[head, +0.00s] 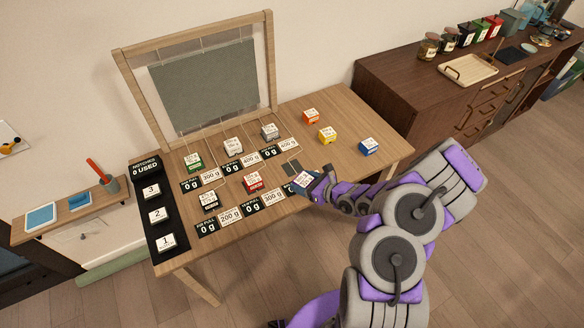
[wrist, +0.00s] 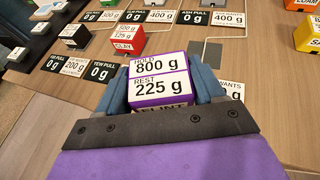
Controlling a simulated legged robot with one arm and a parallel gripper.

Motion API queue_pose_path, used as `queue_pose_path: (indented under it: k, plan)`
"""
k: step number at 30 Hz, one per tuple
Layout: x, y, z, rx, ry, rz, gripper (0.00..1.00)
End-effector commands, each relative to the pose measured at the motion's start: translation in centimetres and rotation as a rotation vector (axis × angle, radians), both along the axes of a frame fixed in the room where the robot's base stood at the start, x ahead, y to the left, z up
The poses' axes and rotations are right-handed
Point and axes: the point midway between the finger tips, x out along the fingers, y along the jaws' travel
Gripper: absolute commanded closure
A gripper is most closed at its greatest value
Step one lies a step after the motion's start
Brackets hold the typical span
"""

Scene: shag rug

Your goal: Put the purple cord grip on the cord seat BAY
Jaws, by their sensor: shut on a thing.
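The purple cord grip (wrist: 160,80) is a purple block with white labels reading HOLD 800 g and REST 225 g. My gripper (wrist: 162,88) is shut on it, a finger at each side. In the head view the cord grip (head: 303,179) is held at the table's right front, beside a dark square pad (head: 291,168) that looks empty. I cannot read the name BAY on any seat, so I cannot tell which seat it is. Whether the held grip touches the table is unclear.
Cords run from the framed grey panel (head: 205,85) to green (head: 193,160), white (head: 233,146), grey (head: 269,131), black (head: 208,200) and red (head: 253,182) blocks. Orange (head: 311,115), yellow (head: 327,134) and blue (head: 368,145) blocks stand right. Weight signs line the table.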

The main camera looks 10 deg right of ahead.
Motion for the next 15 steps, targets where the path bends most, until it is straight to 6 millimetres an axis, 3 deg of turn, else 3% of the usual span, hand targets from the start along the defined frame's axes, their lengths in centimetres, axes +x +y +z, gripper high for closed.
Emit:
queue_pose_path:
  k: [3,7,11,15]
  plan:
    - [-1.2,0.0,-1.4,0.001,0.001,0.01,0.66]
    - [-1.4,0.1,-2.2,-0.002,0.0,0.019,0.66]
    - [0.8,0.3,-2.5,-0.007,-0.007,0.025,0.66]
    - [4.1,0.7,-2.9,-0.008,-0.006,0.025,0.66]
